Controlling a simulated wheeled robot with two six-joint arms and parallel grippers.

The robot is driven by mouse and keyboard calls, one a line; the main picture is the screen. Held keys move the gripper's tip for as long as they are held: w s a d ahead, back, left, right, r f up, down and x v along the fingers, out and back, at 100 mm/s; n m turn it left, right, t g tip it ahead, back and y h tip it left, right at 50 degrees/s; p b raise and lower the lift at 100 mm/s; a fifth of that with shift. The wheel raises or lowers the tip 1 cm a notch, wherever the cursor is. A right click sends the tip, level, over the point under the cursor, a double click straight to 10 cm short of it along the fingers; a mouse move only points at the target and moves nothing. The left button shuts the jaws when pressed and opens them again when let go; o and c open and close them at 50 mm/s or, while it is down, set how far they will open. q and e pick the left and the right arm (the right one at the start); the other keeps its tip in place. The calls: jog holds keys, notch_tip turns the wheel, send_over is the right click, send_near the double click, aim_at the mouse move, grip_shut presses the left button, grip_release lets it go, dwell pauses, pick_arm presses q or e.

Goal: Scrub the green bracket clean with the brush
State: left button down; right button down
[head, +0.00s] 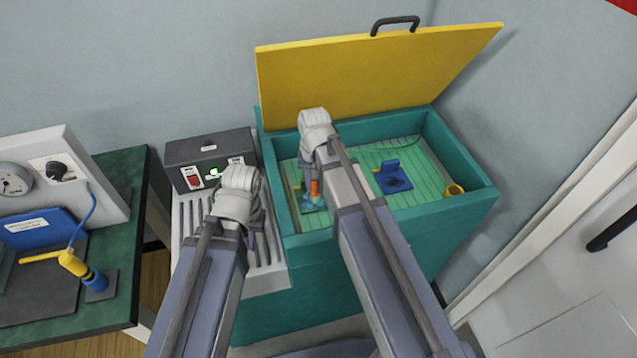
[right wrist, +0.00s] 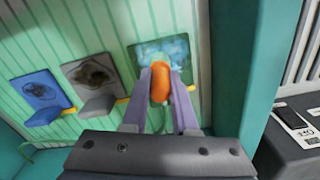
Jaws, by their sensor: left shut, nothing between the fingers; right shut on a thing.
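My right gripper (right wrist: 163,85) is shut on the orange handle of the brush (right wrist: 160,84), inside the teal tub. In the right wrist view the brush points down at the green bracket (right wrist: 180,49), whose plate carries bluish, foamy patches. The brush's bristles are hidden, so contact is unclear. The brush (head: 314,187) and the green bracket (head: 311,206) also show in the head view, partly behind my right arm. My left gripper (head: 251,241) is shut and empty, left of the tub over the ribbed grey surface, mostly hidden by its wrist.
A blue bracket (right wrist: 42,92) and a grey bracket (right wrist: 91,74), both with dark stains, sit beside the green one. The tub (head: 478,198) has a raised yellow lid (head: 375,70). A grey control box (head: 208,155) stands left.

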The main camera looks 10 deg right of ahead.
jog(key=shift+a, duration=0.2)
jog(key=shift+a, duration=1.45)
jog(key=shift+d, duration=0.1)
jog(key=shift+d, duration=1.5)
jog(key=shift+d, duration=0.1)
jog(key=shift+w+d, duration=0.1)
jog(key=shift+d, duration=1.35)
jog(key=shift+a, duration=0.1)
